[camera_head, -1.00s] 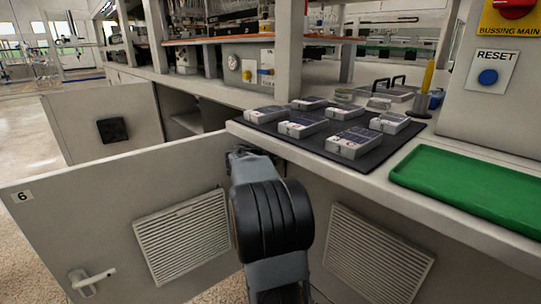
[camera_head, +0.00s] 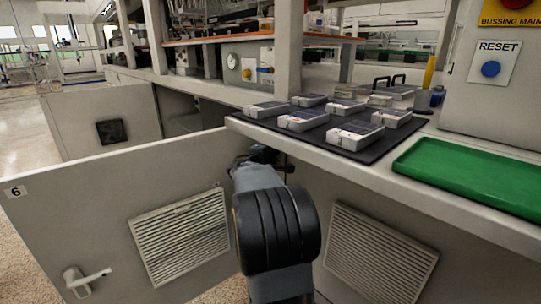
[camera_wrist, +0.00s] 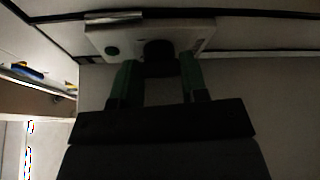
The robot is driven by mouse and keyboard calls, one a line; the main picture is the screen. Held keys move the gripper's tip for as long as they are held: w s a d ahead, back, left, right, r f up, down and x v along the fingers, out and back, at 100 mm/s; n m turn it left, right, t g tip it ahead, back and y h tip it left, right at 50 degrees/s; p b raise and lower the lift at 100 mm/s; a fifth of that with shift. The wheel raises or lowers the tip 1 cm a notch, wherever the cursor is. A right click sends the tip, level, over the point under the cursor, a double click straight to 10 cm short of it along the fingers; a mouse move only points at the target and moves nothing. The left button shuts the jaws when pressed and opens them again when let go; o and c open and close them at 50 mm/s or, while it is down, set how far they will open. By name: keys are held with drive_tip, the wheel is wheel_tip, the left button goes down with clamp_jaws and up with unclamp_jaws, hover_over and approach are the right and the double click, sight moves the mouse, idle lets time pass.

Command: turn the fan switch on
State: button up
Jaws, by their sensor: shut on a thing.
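A pale panel (camera_wrist: 193,38) shows in the dim wrist view. A dark round knob (camera_wrist: 158,47) stands out from its middle; it looks like the fan switch, but no label is legible. A small dark green round spot (camera_wrist: 111,50) is on the panel's left. My gripper (camera_wrist: 158,66) has its two green fingers on either side of the knob, shut on it. In the head view, my gripper (camera_head: 262,154) is mostly hidden behind my arm, just below the worktop edge by the open cabinet. The knob and panel are hidden there.
An open cabinet door (camera_head: 110,195) marked 6 stands left of my arm. A dark mat (camera_head: 372,155) with several boxed units and a green tray (camera_head: 480,178) lie on the worktop. A RESET button (camera_head: 490,69) is at right. Another open door (camera_head: 75,125) stands behind.

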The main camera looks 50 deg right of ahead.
drive_tip(key=m+h, duration=0.1)
drive_tip(key=m, duration=0.3)
drive_tip(key=m+h, duration=0.1)
drive_tip(key=m, duration=0.2)
drive_tip(key=m+h, duration=0.2)
drive_tip(key=m, duration=0.2)
drive_tip(key=shift+w+f+m+g, duration=0.1)
drive_tip(key=shift+f+m+g, duration=0.2)
drive_tip(key=shift+f, duration=0.05)
drive_tip(key=shift+m, duration=0.3)
drive_tip(key=o, duration=0.6)
drive_tip(key=shift+o, duration=0.2)
drive_tip(key=p+v, duration=0.2)
drive_tip(key=v, duration=1.2)
drive_tip(key=shift+w, duration=0.15)
drive_tip(key=shift+f, duration=0.1)
